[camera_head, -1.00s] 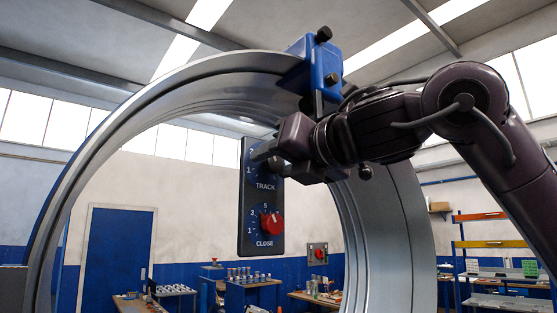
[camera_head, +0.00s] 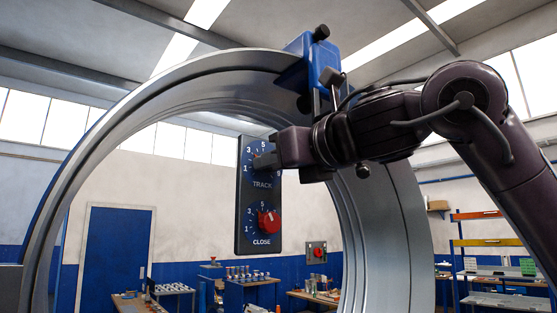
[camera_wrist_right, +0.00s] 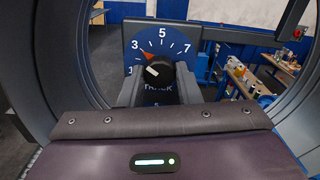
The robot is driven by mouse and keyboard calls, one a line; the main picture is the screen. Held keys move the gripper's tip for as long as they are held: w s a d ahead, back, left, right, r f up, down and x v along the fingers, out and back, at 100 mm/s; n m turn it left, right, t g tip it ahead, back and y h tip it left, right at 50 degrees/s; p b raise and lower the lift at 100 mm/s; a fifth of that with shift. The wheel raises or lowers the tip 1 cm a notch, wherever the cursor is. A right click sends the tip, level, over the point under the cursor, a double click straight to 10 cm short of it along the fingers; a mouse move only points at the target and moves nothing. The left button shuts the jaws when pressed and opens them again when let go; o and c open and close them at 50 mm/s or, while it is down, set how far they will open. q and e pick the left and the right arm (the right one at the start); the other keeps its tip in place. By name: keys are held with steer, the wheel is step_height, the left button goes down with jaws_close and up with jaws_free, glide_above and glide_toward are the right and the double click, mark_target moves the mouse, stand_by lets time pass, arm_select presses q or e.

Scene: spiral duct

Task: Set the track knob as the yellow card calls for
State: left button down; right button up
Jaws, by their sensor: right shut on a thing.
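The dark control panel (camera_head: 243,225) hangs inside the big metal ring. Its upper dial is marked TRACK and its lower dial, marked CLOSE, has a red knob (camera_head: 269,222). No yellow card is visible. My left gripper is not in view.
The metal ring (camera_head: 115,118) surrounds the panel, and a blue clamp block (camera_head: 310,68) sits on its top near my right arm. Workbenches, a blue door (camera_head: 117,250) and shelves stand farther back. Left of the panel, inside the ring, is open space.

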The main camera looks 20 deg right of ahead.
steer(key=o, duration=1)
steer(key=shift+w, duration=0.2)
steer(key=shift+c, duration=0.2)
steer(key=b+v, duration=0.3)
steer(key=v, duration=0.4)
steer(key=shift+s+b, duration=0.3)
steer(key=shift+s, duration=0.1)
steer(key=shift+w, duration=0.1)
steer(key=shift+d, duration=0.1)
